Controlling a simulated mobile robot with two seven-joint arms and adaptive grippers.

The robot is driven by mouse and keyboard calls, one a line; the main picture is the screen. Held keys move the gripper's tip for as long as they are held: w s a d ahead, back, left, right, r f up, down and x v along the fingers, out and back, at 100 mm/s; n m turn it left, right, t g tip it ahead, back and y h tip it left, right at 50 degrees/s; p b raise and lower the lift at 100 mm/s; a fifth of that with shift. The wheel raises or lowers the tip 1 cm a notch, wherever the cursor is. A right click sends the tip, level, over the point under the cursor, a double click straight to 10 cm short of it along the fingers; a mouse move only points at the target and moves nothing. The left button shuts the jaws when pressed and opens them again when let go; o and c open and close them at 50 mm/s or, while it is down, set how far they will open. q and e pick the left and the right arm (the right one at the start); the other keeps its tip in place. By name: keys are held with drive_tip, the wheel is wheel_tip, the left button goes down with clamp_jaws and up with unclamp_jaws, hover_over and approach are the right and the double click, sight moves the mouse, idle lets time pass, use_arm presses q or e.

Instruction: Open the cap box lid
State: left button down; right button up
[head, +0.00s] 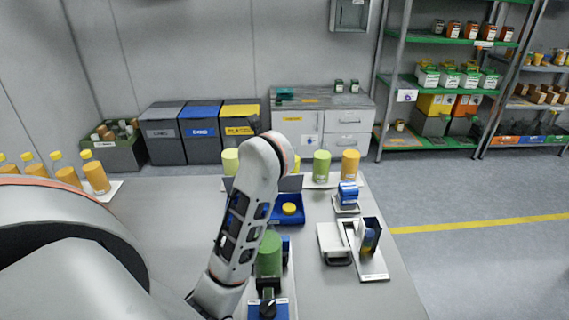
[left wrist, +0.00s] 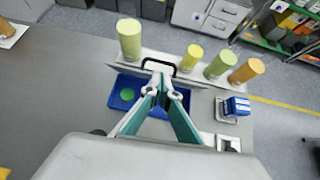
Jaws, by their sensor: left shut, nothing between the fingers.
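The cap box is a blue open-topped box (head: 296,220) on the table, partly hidden by my left arm in the head view. A yellow cap (head: 289,208) lies in it. A grey panel, apparently its lid (head: 291,184), stands raised along the far edge. In the left wrist view the blue box (left wrist: 119,104) holds a green cap (left wrist: 127,94), and a black handle loop (left wrist: 160,62) shows at the raised panel. My left gripper (left wrist: 161,85) is shut and empty above the box, near the handle; I cannot tell if it touches. My right gripper is out of view.
Green, yellow and orange cylinders (head: 321,167) stand behind the box. A blue block on a stand (head: 347,197) and a white fixture (head: 334,243) are at right. The table's left middle is clear.

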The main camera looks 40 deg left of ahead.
use_arm(q)
drive_tip(key=shift+h, duration=0.3)
drive_tip(key=x, duration=0.6)
drive_tip(key=b+x, duration=0.1)
drive_tip(key=x, duration=0.3)
drive_tip(key=shift+d+f, duration=0.25)
drive_tip(key=shift+d, duration=0.2)
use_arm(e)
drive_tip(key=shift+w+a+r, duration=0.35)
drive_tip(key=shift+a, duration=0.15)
use_arm(q)
drive_tip(key=shift+w, duration=0.1)
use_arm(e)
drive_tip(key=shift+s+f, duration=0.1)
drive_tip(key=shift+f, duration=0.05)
